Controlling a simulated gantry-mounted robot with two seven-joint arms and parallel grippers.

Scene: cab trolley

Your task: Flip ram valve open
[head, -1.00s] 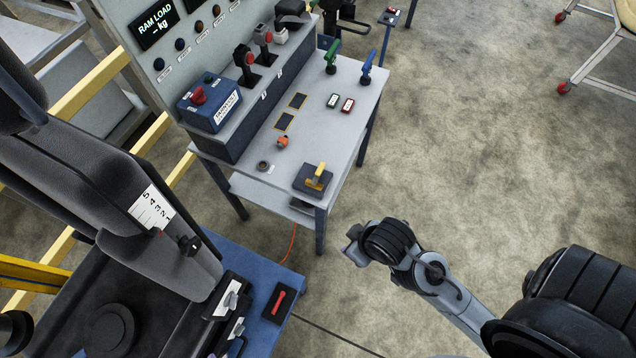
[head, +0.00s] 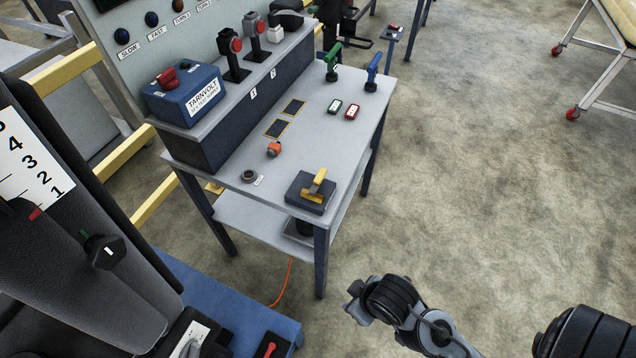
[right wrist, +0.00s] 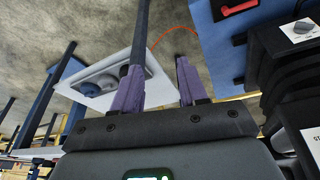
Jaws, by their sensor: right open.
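No valve label is readable, so I cannot tell which lever is the ram valve. A yellow lever (head: 316,183) stands on a dark block (head: 306,199) at the table's near corner. A red lever (head: 269,349) sits on a dark plate on the blue platform (head: 230,300), cut by the bottom edge. The right wrist view also shows the red lever (right wrist: 238,8), at the top. My right gripper (right wrist: 158,80) is open, its purple fingers apart with nothing seen between them, facing the lower shelf and platform from some distance. My left gripper is out of view.
The grey table (head: 235,170) carries a blue box (head: 185,95), joysticks, and green (head: 332,65) and blue (head: 373,75) levers. An orange cable (head: 284,282) hangs near its leg. A black seat-like part (head: 80,240) fills the left.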

